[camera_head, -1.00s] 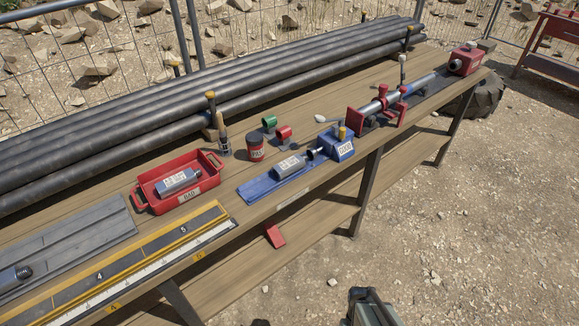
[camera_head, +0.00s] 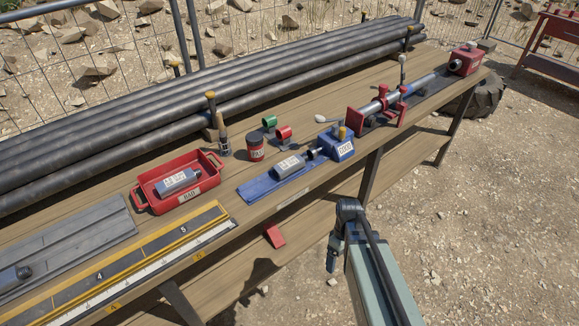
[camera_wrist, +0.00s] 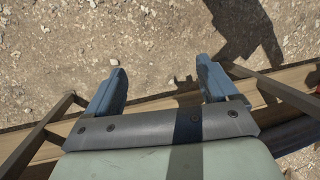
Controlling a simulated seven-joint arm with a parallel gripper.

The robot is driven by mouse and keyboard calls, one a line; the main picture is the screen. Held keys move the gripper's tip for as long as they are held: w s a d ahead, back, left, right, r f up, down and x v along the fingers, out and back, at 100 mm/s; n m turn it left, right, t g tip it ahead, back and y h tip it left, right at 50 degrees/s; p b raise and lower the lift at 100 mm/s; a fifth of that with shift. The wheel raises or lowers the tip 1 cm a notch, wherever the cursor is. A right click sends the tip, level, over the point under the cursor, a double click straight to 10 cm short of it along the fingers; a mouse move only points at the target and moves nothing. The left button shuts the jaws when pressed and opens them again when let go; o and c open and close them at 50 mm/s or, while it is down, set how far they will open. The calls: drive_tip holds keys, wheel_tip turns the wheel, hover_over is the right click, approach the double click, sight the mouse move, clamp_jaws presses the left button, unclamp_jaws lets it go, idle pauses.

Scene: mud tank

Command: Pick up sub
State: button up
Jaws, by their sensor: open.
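Several grey cylindrical pieces that could be subs are in the head view. One labelled grey piece (camera_head: 177,181) lies in the red tray (camera_head: 141,206) marked BAD. Another labelled grey piece (camera_head: 288,166) lies on the blue stand (camera_head: 258,190), its narrow end toward the blue block (camera_head: 342,148) marked GOOD. My gripper (camera_head: 332,256) is in front of the bench, apart from all of these. The wrist view shows its fingers (camera_wrist: 160,82) open with nothing between them.
The wooden bench (camera_head: 230,222) has a lower shelf with a red piece (camera_head: 274,236). A red can (camera_head: 255,147), green and red rings, a brush, and a red clamp (camera_head: 385,105) on a rod stand on top. Long dark pipes (camera_head: 140,130) line the back. Gravel lies in front.

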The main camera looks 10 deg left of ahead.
drive_tip(key=w+a+r+n+t, duration=0.1)
drive_tip(key=w+a+r+n, duration=0.3)
drive_tip(key=w+r, duration=0.5)
wheel_tip(320, 180, up, 29)
drive_tip(key=n+t, duration=0.2)
drive_tip(key=n, duration=1.1)
hover_over(290, 162)
drive_tip(key=shift+f, duration=6.95)
clamp_jaws()
